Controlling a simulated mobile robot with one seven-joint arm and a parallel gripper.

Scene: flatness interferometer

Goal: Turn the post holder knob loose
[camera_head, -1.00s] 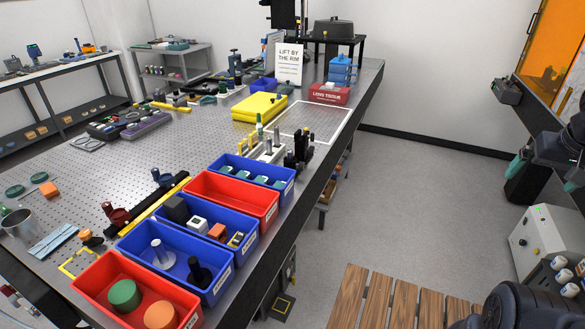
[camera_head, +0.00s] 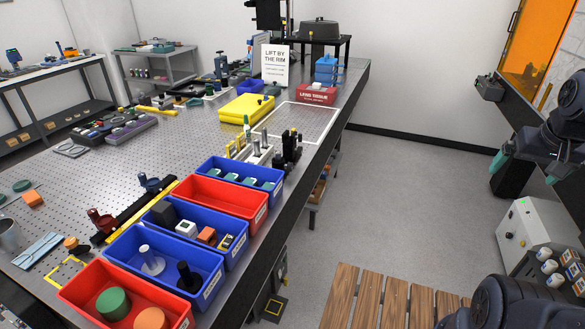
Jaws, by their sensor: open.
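Several post holders stand on the perforated optical table (camera_head: 185,130). A dark red one (camera_head: 101,222) and a dark blue one (camera_head: 150,184) are at the left, beside a black and yellow rail. A black holder assembly (camera_head: 290,150) and upright silver posts (camera_head: 252,148) stand near the table's right edge, behind the bins. Their knobs are too small to make out clearly, and I cannot tell which one is the post holder of the task. My gripper (camera_head: 523,172) hangs at the right with teal fingertips, open and empty, over the floor and well apart from the table.
Red and blue bins (camera_head: 217,201) line the table's front right edge. A slatted wooden platform (camera_head: 370,298) and a grey control box (camera_head: 530,240) flank open floor.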

